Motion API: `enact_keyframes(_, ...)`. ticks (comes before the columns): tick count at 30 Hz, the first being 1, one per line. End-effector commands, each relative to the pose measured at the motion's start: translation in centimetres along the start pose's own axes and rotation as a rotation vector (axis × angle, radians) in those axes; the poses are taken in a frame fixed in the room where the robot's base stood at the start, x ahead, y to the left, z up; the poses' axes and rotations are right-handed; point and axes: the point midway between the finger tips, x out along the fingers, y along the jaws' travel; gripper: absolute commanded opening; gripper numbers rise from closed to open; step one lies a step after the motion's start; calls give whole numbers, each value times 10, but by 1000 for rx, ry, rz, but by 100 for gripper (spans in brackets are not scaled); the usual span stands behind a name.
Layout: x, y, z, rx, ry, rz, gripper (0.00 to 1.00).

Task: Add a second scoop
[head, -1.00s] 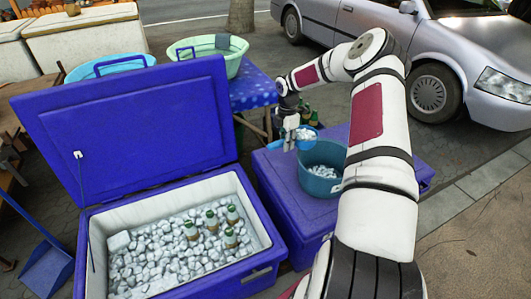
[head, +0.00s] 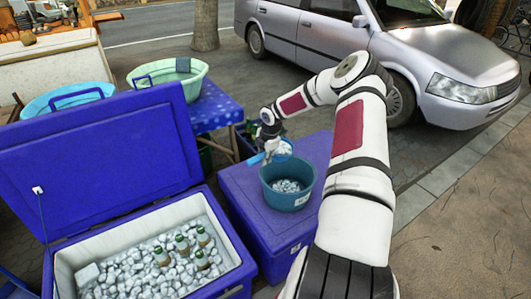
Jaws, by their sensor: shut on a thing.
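My gripper (head: 270,132) is shut on a blue scoop (head: 272,151) in the head view. The scoop is heaped with ice (head: 281,149) and is held just above the far rim of a teal bucket (head: 287,198). The bucket stands on a closed blue cooler (head: 262,208) and holds a layer of ice (head: 289,186). An open blue cooler (head: 219,229) at the lower left is full of ice cubes (head: 137,277), with several green-capped bottles (head: 182,245) standing in it. The scoop's handle is mostly hidden by the gripper.
The raised cooler lid (head: 105,158) stands at the left. A blue-clothed table (head: 213,108) behind bears a green tub (head: 180,77) and a light blue tub (head: 62,100). A silver car (head: 420,62) is parked at the back right. Bare pavement (head: 470,215) lies at the right.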

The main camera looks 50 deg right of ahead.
Motion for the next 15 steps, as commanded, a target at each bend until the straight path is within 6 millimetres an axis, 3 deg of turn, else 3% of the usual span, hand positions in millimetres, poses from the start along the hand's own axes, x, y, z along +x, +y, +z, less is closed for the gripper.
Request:
enact_keyframes(6,-4,-5,-1,2,5,152,0)
enact_keyframes(15,-4,-4,0,2,-3,239,0)
